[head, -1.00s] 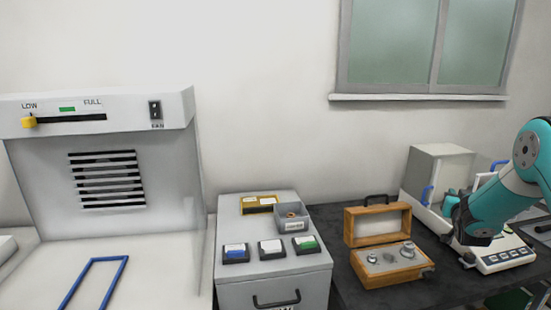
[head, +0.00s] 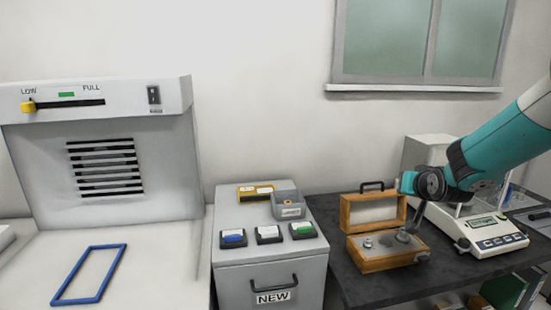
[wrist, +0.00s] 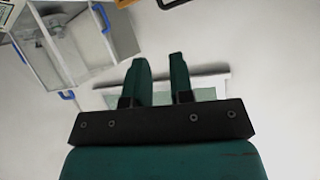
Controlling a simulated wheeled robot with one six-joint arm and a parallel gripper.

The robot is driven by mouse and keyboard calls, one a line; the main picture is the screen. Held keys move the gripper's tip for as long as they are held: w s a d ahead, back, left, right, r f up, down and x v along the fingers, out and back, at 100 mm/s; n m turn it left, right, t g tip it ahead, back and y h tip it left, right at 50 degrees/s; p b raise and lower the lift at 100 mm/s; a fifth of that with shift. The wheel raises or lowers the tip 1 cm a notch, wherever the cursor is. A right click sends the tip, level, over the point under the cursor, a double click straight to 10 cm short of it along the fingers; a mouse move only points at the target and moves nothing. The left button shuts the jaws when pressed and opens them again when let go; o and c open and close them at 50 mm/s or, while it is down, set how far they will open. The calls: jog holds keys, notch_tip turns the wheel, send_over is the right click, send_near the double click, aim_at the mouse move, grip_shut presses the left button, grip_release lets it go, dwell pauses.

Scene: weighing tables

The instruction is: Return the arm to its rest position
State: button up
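My gripper shows in the wrist view (wrist: 161,78) with its two dark green fingers apart. Nothing is between them. In the head view my teal arm reaches in from the right edge. Its wrist end is above the wooden box (head: 385,262), in front of the balance (head: 487,240). The wrist camera faces the wall and window (wrist: 208,92), with the balance's shield (wrist: 100,45) at upper left.
The wooden box stands open on the dark table (head: 350,287) with metal weights (head: 386,241) in it. A grey cabinet (head: 240,273) with small trays and a bin (head: 289,204) is to its left. A fume hood (head: 100,160) with a blue frame (head: 88,274) stands far left.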

jog(key=s+a+n+g+y+b, duration=0.45)
jog(key=s+a+g, duration=0.25)
jog(key=s+a, duration=1.2)
jog(key=s+f+n+g+b, duration=0.1)
jog(key=s+n+g, duration=0.4)
jog(key=s, duration=1.7)
jog(key=shift+a+f+y, duration=0.35)
jog(key=shift+f, duration=0.05)
